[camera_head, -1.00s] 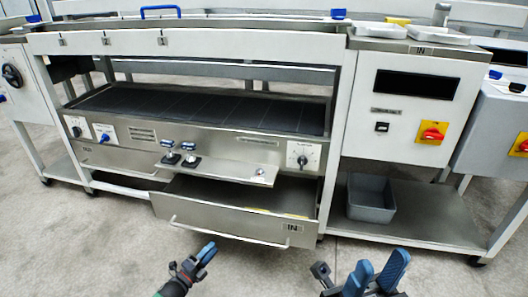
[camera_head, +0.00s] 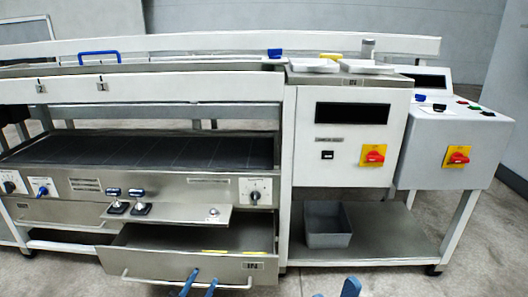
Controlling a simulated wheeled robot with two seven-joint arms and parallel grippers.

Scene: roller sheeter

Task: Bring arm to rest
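My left gripper (camera_head: 203,277) shows at the bottom edge, left of centre. Its two blue fingers are apart with nothing between them, in front of the open drawer's handle in the picture. My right gripper (camera_head: 336,288) is at the bottom edge, right of the left one. Only its blue fingertips show; they are apart and no object is seen between them. The arms behind both grippers are out of view.
The roller sheeter's open drawer (camera_head: 172,264) juts out at the lower left. A grey bin (camera_head: 328,240) stands on the low shelf (camera_head: 395,243). White trays (camera_head: 313,66) lie on top. A control box with a red switch (camera_head: 457,157) is at the right. Floor (camera_head: 492,255) is free at the lower right.

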